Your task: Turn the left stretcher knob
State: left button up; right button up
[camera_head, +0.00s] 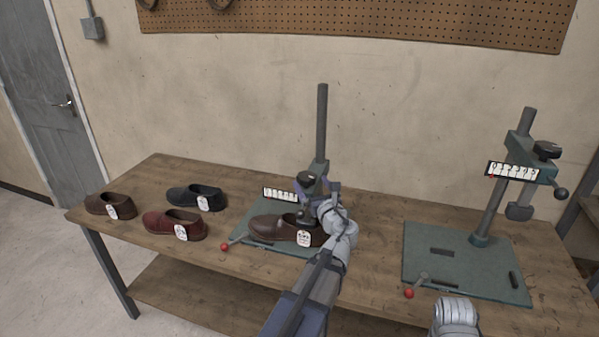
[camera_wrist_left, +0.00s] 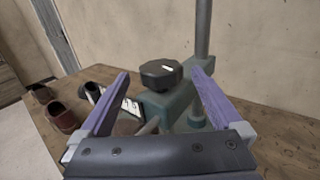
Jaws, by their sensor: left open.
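The left stretcher stands on the table with a dark many-sided knob (camera_head: 308,177) on top of its head; the knob also shows in the left wrist view (camera_wrist_left: 161,74), with a white mark on it. My left gripper (camera_head: 319,187) is at the stretcher head, partly hiding it. In the left wrist view its purple fingers (camera_wrist_left: 160,83) are open, one to each side of the knob, with gaps between. A brown shoe (camera_head: 270,229) with a white tag sits under the head. My right gripper is not visible; only part of my right arm shows at the bottom.
A second stretcher (camera_head: 516,150) stands on a green base plate to the right. Loose shoes (camera_head: 174,225) lie at the table's left. Red-tipped levers (camera_head: 408,293) jut out at the front of the base plates. A white scale (camera_head: 280,194) is beside the left head.

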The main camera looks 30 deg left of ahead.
aim_at(301, 172)
pick_arm(q)
jog(key=shift+x, duration=3.9)
jog(key=shift+d, duration=0.1)
jog(key=c, duration=1.3)
jog(key=shift+n+g+y, duration=0.7)
jog(key=shift+n+g, duration=0.2)
jog(key=shift+g, duration=0.1)
jog(key=g, duration=0.1)
jog(key=n+g+y, duration=0.1)
jog(key=n, duration=0.1)
jog(key=shift+s+a+g, duration=0.25)
jog(key=shift+g, duration=0.15)
jog(key=shift+s+n+g+y, duration=0.2)
jog(key=shift+n+g+y, duration=0.1)
jog(key=shift+g+y, duration=0.15)
